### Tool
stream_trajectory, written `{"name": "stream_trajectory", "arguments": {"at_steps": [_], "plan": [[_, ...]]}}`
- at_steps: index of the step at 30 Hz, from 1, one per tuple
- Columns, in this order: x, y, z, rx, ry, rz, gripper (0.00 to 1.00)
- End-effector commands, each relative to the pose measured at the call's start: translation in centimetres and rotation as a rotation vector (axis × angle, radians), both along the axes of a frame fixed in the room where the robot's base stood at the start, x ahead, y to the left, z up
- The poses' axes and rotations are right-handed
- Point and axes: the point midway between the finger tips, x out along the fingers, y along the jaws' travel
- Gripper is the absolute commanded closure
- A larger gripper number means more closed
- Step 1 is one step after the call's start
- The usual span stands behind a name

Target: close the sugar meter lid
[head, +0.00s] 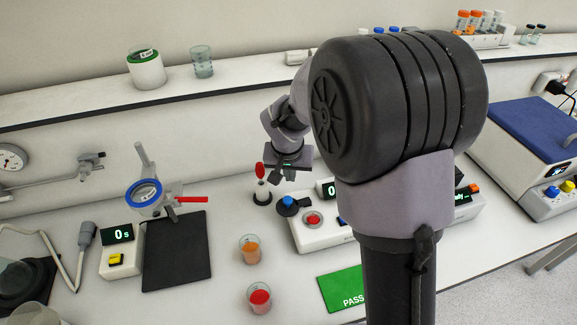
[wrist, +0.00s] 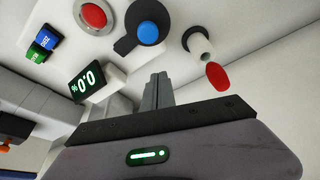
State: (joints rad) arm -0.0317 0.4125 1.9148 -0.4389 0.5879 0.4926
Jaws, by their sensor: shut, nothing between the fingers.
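The sugar meter (head: 325,234) is a white box on the bench, partly hidden behind my arm in the head view. Its round well (wrist: 94,14) has a silver ring and is red inside; it also shows in the head view (head: 313,219). The black lid (wrist: 126,45) with a blue knob (wrist: 149,33) lies swung out beside the well, leaving the well uncovered. The lid also shows in the head view (head: 287,210). My gripper (wrist: 158,80) is shut and empty, apart from the lid. In the head view my gripper (head: 289,175) is above and behind the lid.
A red-tipped dropper (head: 260,172) stands in a small holder just left of the lid. Cups of orange (head: 250,250) and red juice (head: 260,297) stand in front. A green PASS mat (head: 342,289) lies at front right. A dark pad (head: 176,252) lies left.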

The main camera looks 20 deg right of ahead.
Motion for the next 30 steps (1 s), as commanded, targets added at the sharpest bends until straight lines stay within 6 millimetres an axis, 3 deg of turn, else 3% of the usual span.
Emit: {"name": "stream_trajectory", "arguments": {"at_steps": [9,30], "plan": [[-3.4,1.4,-0.9,0.001,0.000,0.000,1.00],[-4.0,1.5,-0.8,0.000,0.001,0.055,1.00]]}}
